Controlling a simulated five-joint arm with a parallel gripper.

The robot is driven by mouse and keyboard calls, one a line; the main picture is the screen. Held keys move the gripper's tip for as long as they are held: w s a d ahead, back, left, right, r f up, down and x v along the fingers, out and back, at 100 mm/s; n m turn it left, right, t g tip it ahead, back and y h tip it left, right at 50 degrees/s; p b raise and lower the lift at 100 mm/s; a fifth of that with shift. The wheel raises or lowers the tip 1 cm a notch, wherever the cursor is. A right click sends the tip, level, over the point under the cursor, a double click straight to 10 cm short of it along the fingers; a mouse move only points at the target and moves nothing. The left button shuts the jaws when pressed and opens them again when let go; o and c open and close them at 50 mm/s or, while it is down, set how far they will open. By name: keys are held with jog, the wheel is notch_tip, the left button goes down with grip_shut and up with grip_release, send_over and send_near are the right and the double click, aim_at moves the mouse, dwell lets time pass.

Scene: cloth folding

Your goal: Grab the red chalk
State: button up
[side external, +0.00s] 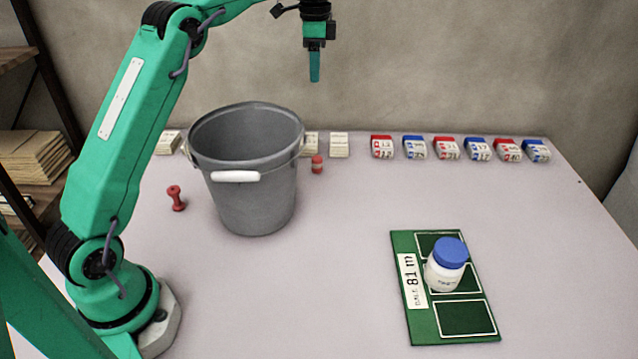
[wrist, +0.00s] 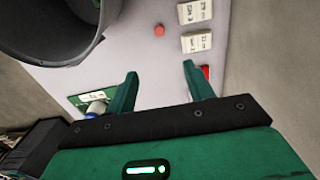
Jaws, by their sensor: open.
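Two small red pieces stand on the table; I cannot tell for sure which is the chalk. One is a short red cylinder (side external: 317,163) just right of the bucket, and a small red round shape (wrist: 159,30) shows in the wrist view beyond the fingers. The other is a red spool-shaped piece (side external: 176,197) left of the bucket, with a narrow middle. My gripper (side external: 314,78) hangs high above the table's back part, fingers pointing down. In the wrist view my gripper (wrist: 160,69) is open, with nothing between its fingers.
A tall grey bucket (side external: 250,190) stands between the red pieces. Cream blocks (side external: 339,145) and several red and blue labelled blocks (side external: 446,148) line the back edge. A green board (side external: 453,325) carries a blue-capped white jar (side external: 444,272). The front middle is clear.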

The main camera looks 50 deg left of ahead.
send_over(317, 158)
jog(key=f, duration=2)
jog(key=shift+a+f, duration=0.2)
jog(key=shift+f, duration=0.75)
jog(key=shift+f, duration=0.1)
jog(key=shift+d+f, duration=0.15)
jog(key=shift+f, duration=2.35)
jog(key=c, duration=1.1)
